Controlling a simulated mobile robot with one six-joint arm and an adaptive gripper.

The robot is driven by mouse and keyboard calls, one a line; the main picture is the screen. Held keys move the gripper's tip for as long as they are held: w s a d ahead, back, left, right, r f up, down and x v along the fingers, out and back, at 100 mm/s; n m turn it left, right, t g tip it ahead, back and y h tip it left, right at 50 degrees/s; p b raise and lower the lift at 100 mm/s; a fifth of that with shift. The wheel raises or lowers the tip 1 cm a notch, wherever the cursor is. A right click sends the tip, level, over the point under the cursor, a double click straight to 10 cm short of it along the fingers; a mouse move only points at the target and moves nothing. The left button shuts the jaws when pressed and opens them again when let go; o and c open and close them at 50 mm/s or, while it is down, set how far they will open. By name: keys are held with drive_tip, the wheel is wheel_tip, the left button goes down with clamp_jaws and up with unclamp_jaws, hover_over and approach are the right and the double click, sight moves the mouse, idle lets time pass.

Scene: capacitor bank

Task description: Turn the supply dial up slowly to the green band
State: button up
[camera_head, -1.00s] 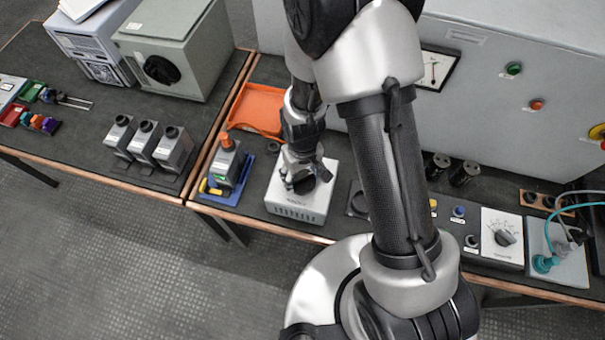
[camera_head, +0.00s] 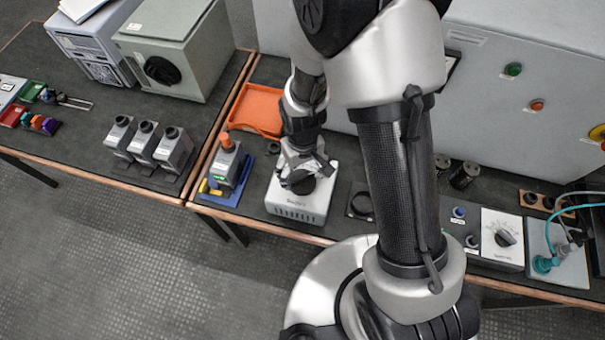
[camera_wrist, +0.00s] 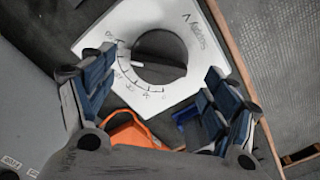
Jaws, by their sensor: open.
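The supply box (camera_head: 296,207) is a white unit on the bench in the head view, with a black round dial (camera_head: 301,184) on top. In the wrist view the dial (camera_wrist: 160,48) sits on a white panel (camera_wrist: 195,70) marked with the word Supply and a printed scale. A pale pointer line on the dial faces the scale. My gripper (camera_wrist: 155,95) is open, its two dark blue-padded fingers apart near the dial. In the head view my gripper (camera_head: 307,172) is over the box. I cannot tell whether it touches the dial. No green band is visible on the scale.
A grey unit (camera_head: 226,165) with an orange top and green light stands in a blue holder to the left. An orange tray (camera_head: 257,109) lies behind.

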wheel_tip(320, 180, up, 9)
idle(2.6)
wheel_tip(320, 180, up, 9)
drive_tip(key=m+t, duration=0.1)
hover_over(303, 178)
drive_tip(key=s+d, duration=0.1)
drive_tip(key=d, duration=0.2)
drive_tip(key=s+d+r+m+t, duration=0.1)
drive_tip(key=s+d+r, duration=0.25)
drive_tip(key=r, duration=0.25)
drive_tip(key=s+d+r+m+t, duration=0.2)
drive_tip(key=s+d+r, duration=0.2)
drive_tip(key=s, duration=0.5)
drive_tip(key=shift+r+t, duration=0.3)
drive_tip(key=shift+r, duration=0.95)
idle(1.4)
